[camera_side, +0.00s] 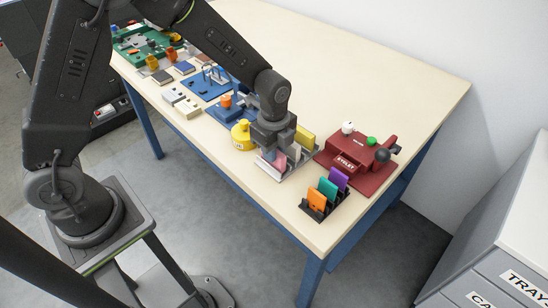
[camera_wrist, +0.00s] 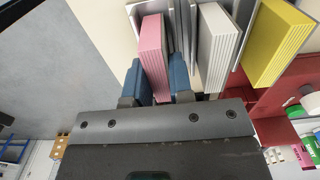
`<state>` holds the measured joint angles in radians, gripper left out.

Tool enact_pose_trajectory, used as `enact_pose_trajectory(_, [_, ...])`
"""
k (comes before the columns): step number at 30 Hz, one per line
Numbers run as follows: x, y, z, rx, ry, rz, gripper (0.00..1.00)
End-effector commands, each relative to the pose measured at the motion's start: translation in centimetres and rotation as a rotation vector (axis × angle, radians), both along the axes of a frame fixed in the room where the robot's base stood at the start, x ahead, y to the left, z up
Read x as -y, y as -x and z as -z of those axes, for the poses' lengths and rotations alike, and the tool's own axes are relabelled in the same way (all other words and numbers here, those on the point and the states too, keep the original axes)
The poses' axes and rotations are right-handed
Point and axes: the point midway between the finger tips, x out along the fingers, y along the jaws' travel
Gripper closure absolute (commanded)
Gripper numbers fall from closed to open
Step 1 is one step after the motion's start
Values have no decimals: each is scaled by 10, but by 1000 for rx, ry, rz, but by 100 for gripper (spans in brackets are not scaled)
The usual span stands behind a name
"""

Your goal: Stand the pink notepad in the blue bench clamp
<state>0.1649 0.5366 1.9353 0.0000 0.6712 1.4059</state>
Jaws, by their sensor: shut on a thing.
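The pink notepad (camera_side: 279,163) stands upright at the near end of a grey rack (camera_side: 297,172). It also shows in the wrist view (camera_wrist: 153,45), between the blue fingertips of my gripper (camera_wrist: 160,82). My gripper (camera_side: 275,147) points down over the rack and is shut on the pad. I cannot tell whether the pad's lower edge is clear of the rack. A blue fixture (camera_side: 213,78) with upright parts lies further back on the table; I cannot tell for sure that it is the bench clamp.
A white pad (camera_wrist: 218,45) and a yellow pad (camera_wrist: 272,45) stand beside the pink one. A yellow container (camera_side: 242,136) is left of my gripper. A red device (camera_side: 345,163) and a dark rack (camera_side: 325,207) with coloured pads are right. The back tabletop is clear.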

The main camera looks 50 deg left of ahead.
Motion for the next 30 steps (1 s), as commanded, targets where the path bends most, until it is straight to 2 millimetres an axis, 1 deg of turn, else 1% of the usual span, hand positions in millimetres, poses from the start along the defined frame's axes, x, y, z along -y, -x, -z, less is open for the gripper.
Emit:
enact_pose_trajectory(3, [0, -1, -11, 5, 1, 0, 100])
enact_pose_trajectory(21, [0, -1, -56, 5, 1, 0, 100])
enact_pose_trajectory(27, [0, -1, -68, 4, 1, 0, 100])
enact_pose_trajectory(30, [0, 0, -70, 2, 0, 0, 100])
